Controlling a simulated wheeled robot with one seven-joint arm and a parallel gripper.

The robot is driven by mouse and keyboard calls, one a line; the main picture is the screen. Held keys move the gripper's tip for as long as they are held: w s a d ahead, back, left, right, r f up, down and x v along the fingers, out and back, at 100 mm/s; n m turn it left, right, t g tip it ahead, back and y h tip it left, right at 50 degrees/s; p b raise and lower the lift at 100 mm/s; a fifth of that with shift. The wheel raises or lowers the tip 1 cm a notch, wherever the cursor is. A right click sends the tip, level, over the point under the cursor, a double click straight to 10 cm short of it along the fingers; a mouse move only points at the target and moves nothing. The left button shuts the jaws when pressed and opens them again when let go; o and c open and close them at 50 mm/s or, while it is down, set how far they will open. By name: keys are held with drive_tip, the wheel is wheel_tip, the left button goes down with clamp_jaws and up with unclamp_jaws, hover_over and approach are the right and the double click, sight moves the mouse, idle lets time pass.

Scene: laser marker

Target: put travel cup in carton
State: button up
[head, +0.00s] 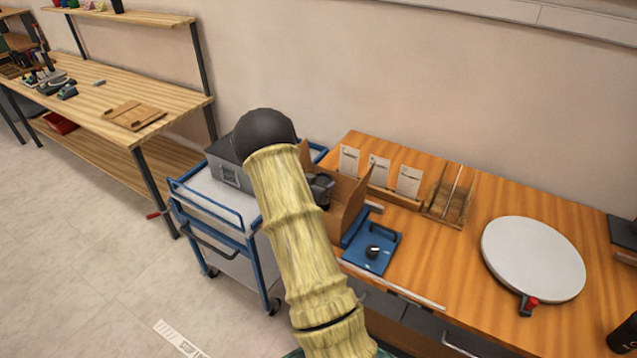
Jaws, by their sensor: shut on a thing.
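The carton (347,205) is brown, with upright walls, at the left end of the orange wooden bench. My arm crosses in front of it and hides its left part and most of its inside. My gripper (320,188) shows only as a dark shape just right of my arm, at the carton's opening. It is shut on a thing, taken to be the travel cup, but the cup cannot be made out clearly. The fingertips are largely hidden, so I cannot tell how deep the cup is or whether it touches the carton.
A blue-framed trolley (215,200) carrying a grey metal box (228,165) stands left of the bench. On the bench are a blue plate with a black knob (372,252), a card rack (395,195), a wooden holder (450,200) and a round grey turntable (533,258).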

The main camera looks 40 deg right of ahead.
drive_tip(key=shift+f, duration=0.1)
drive_tip(key=o, duration=0.7)
drive_tip(key=b+v, duration=0.2)
drive_tip(key=v, duration=1)
drive_tip(key=shift+r, duration=0.2)
